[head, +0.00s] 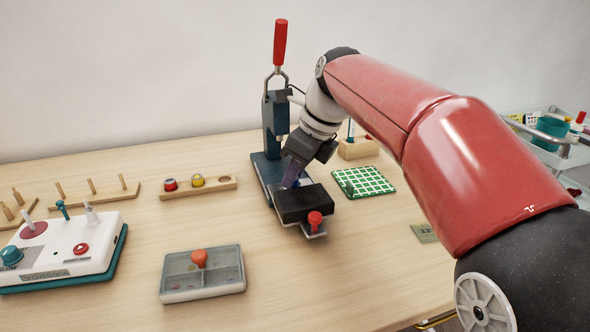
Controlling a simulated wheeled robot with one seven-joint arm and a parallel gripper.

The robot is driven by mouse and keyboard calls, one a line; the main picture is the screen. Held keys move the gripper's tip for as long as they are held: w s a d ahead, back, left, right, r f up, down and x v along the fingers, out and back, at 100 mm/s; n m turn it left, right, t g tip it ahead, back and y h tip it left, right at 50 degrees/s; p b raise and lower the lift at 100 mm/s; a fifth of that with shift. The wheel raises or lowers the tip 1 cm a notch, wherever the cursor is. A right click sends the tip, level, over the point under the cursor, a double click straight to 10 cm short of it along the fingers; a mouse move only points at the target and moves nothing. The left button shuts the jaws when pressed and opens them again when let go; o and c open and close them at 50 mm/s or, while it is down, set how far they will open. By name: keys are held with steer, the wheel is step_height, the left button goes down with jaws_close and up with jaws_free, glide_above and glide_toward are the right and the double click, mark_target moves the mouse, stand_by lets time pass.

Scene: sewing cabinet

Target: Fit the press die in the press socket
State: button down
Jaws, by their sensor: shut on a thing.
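The press (273,125) is a dark blue-grey stand with a tall red-handled lever (280,45), upright at the back middle of the table. A black block (302,203) with a red knob (315,219) sits at the front of its base. My gripper (291,183) points down over the press base, just behind the black block. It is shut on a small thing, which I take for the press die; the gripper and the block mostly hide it. The press socket is hidden too, and I cannot tell whether the held thing touches it.
A green-white grid mat (364,182) and a wooden block (357,149) lie right of the press. A spool rack (220,184) and a lidded clear box (202,292) lie left and front-left. A white control box (62,250) is far left. The front middle table is clear.

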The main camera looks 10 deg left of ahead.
steer(key=c, duration=1.2)
jaws_free()
steer(key=p+v, duration=0.1)
steer(key=v, duration=0.7)
steer(key=shift+f, duration=0.1)
